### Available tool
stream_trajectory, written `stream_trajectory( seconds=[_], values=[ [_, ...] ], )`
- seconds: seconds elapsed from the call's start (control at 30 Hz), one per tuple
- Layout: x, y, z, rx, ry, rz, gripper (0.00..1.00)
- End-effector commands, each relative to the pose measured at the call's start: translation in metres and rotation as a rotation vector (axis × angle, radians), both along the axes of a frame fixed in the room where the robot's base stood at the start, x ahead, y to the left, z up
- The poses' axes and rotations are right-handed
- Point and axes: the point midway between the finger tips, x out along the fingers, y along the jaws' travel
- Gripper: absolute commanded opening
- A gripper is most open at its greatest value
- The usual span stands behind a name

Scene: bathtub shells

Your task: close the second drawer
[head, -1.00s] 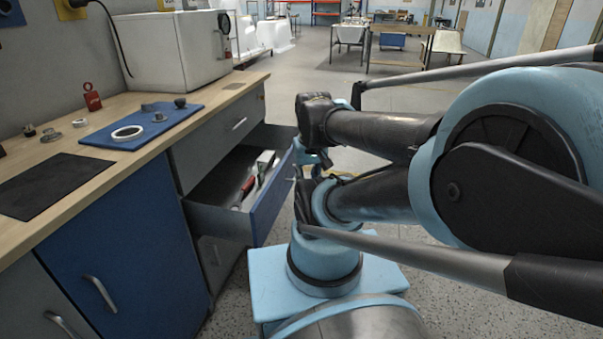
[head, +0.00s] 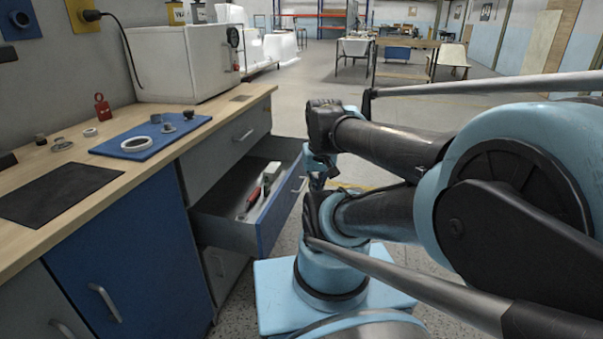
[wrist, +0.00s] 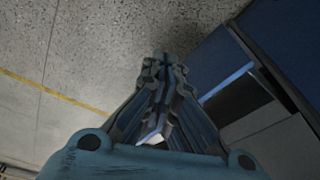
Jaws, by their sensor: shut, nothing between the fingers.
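The second drawer (head: 285,215) stands pulled out from the workbench in the head view, below a shut grey top drawer (head: 240,138). It has a blue front with a metal handle and grey sides. Inside it lie a red-handled tool (head: 253,198) and a light box. My gripper (head: 317,183) is just outside the drawer front, partly hidden by my arm in the head view. In the wrist view my gripper (wrist: 163,75) is shut and empty, pointing toward the floor. Beside it on the right is the blue drawer front (wrist: 205,62). I cannot tell whether they touch.
The wooden worktop (head: 215,112) carries a white oven-like box (head: 180,60), a blue mat (head: 150,140) with parts, and a black mat (head: 60,190). A blue cabinet door (head: 120,250) is below. Open floor (head: 310,100) lies beyond the drawer.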

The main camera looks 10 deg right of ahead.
Motion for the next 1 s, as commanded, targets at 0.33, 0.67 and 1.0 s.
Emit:
stream_trajectory(
  seconds=[0.33,0.67,1.0],
  values=[
    [0.060,-0.003,0.035,0.126,0.039,-0.374,0.00],
    [0.126,-0.016,0.052,0.242,0.089,-0.739,0.00],
    [0.199,-0.040,0.053,0.355,0.154,-1.111,0.00]
  ],
)
